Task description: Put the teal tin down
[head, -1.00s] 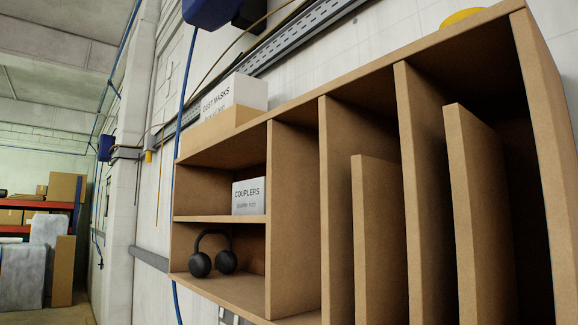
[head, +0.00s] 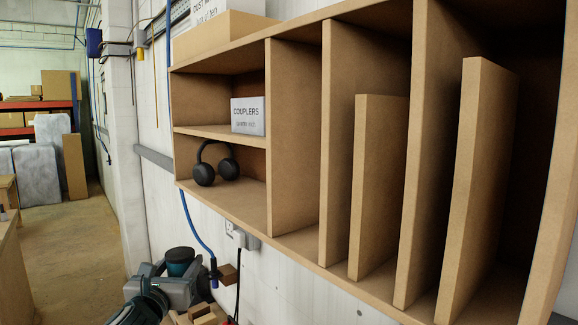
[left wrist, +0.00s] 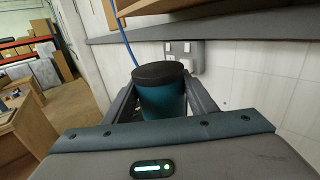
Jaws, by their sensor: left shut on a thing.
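The teal tin (left wrist: 162,98), with a dark lid, stands between the two fingers of my left gripper (left wrist: 165,100) in the left wrist view. The fingers are shut on its sides. In the head view the tin (head: 180,266) shows at the lower left, held in my left gripper (head: 178,285), below the wall shelf. I cannot tell from these views whether the tin's base touches anything. My right gripper is not in view.
A wooden wall shelf (head: 292,235) with upright dividers fills the right side. It holds black headphones (head: 215,165) and a grey COUPLERS box (head: 248,116). Small wooden blocks (head: 203,314) lie below the gripper. Open floor (head: 75,250) shows at the left.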

